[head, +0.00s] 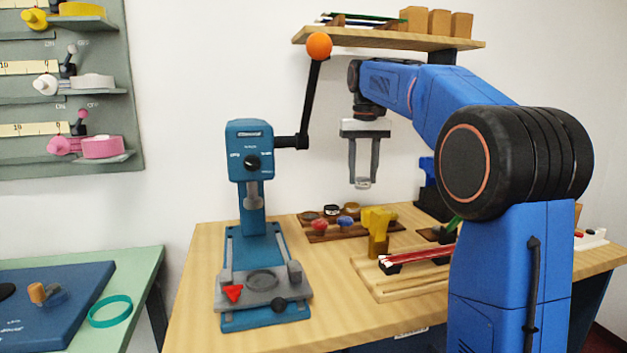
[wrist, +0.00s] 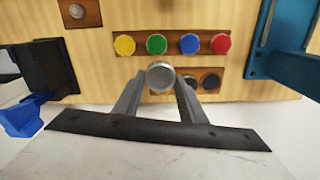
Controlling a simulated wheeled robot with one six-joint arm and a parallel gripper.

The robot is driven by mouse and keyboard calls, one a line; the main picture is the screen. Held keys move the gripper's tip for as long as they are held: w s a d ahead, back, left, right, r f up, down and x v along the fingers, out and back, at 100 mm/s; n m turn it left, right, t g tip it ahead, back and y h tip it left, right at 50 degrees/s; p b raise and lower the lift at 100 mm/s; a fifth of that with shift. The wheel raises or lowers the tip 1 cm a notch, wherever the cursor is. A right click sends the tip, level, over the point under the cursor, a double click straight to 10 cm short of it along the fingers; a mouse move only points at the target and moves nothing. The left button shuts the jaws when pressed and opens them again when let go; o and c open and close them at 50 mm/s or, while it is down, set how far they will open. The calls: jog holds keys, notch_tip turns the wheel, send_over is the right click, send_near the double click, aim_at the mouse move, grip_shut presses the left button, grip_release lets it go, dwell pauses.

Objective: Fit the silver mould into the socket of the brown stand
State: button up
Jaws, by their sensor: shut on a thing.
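My gripper (head: 363,182) hangs above the back of the wooden counter, fingers pointing down. It is shut on the silver mould (head: 363,184), a small round metal piece at the fingertips. In the wrist view the mould (wrist: 160,75) shows between the fingertips, its round face towards the camera. A brown stand (wrist: 201,71) lies beyond and below it, with a dark round spot near its right end. The mould and fingers hide its left part. In the head view the stand (head: 321,213) is at the counter's back; the mould is clear above it. I cannot tell which socket is empty.
A brown rack (wrist: 172,36) with yellow, green, blue and red pieces lies beside the stand. A blue press (head: 250,200) with an orange-knobbed lever stands left. A yellow block (head: 377,222) and wooden tray (head: 400,285) are to the right. A shelf (head: 390,38) is above.

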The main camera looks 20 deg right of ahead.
jog(key=w+a+f+n, duration=0.1)
jog(key=w+a+f, duration=0.15)
jog(key=a, duration=0.45)
jog(key=w+a+f+n, duration=0.1)
jog(key=w+a+n, duration=0.1)
jog(key=w+a, duration=0.3)
jog(key=shift+s+a+f, duration=0.15)
jog(key=shift+a+f, duration=0.1)
jog(key=shift+f, duration=0.6)
jog(key=shift+s+a+f, duration=0.2)
jog(key=shift+f, duration=0.6)
jog(key=shift+s+a+f, duration=0.15)
jog(key=shift+a+f, duration=0.1)
jog(key=shift+f, duration=0.6)
jog(key=shift+f, duration=0.6)
jog(key=o, duration=1.3)
notch_tip(320, 180, up, 7)
jog(key=shift+r, duration=0.2)
